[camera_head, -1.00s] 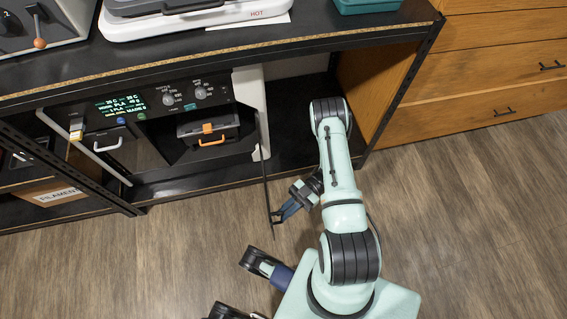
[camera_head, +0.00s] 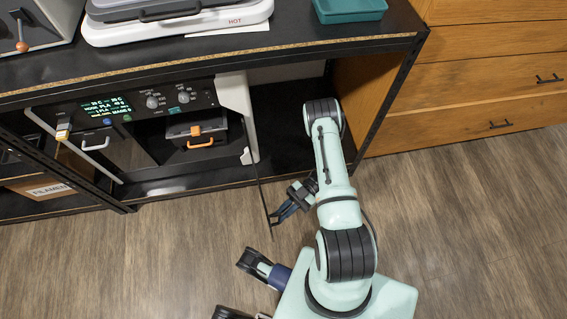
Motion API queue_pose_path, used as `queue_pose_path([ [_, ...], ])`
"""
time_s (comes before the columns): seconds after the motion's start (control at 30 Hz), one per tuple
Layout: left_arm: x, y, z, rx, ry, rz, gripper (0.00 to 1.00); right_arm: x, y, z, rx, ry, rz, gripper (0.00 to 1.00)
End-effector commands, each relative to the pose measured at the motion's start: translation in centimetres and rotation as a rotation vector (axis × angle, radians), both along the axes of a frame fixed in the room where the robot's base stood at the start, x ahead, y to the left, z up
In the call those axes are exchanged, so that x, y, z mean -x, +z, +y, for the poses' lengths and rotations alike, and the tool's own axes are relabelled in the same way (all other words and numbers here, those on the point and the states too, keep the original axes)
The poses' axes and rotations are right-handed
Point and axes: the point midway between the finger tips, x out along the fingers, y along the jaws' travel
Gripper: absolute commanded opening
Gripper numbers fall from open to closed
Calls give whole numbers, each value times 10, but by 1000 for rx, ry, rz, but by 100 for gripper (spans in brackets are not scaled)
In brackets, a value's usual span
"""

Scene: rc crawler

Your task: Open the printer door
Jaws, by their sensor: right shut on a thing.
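The printer (camera_head: 228,92) stands on the lower shelf, with a lit display and knobs across its front top. Its door (camera_head: 259,190) is swung out and seen almost edge-on as a thin dark line, reaching past the shelf edge over the floor. The printer's front opening is uncovered, and a dark unit with an orange handle (camera_head: 200,143) shows inside. My right gripper (camera_head: 275,217) is shut at the door's outer end, on its right side; the exact contact is too small to make out.
A black shelf post (camera_head: 386,105) stands right of my right arm, beside wooden drawers (camera_head: 490,90). A filament box (camera_head: 40,188) sits on the lower shelf at left. A teal tray (camera_head: 350,10) lies on the worktop.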

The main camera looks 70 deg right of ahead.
Motion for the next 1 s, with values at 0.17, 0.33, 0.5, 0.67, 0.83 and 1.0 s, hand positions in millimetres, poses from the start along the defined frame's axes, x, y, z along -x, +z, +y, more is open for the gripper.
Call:
queue_pose_path([
  [0.17, 0, 0, 0, 0, 0, 0, 43, -2, -1, -3, 9, -9, -1, 0],
  [0.33, 0, 0, 0, 0, 0, 0, 43, -2, -1, -3, 9, -8, -1, 35],
  [0.5, 0, 0, 0, 0, 0, 0, 43, -2, 0, -2, 6, -6, -2, 38],
  [0.67, 0, 0, 0, 0, 0, -1, 43, -1, 0, -3, 5, -5, -1, 38],
  [0.83, 0, 0, 0, 0, 0, -1, 43, 7, -1, -19, 7, -6, 0, 38],
  [1.0, -1, -1, 1, -1, 1, -4, 43, 22, -1, -53, 9, -6, 0, 38],
])
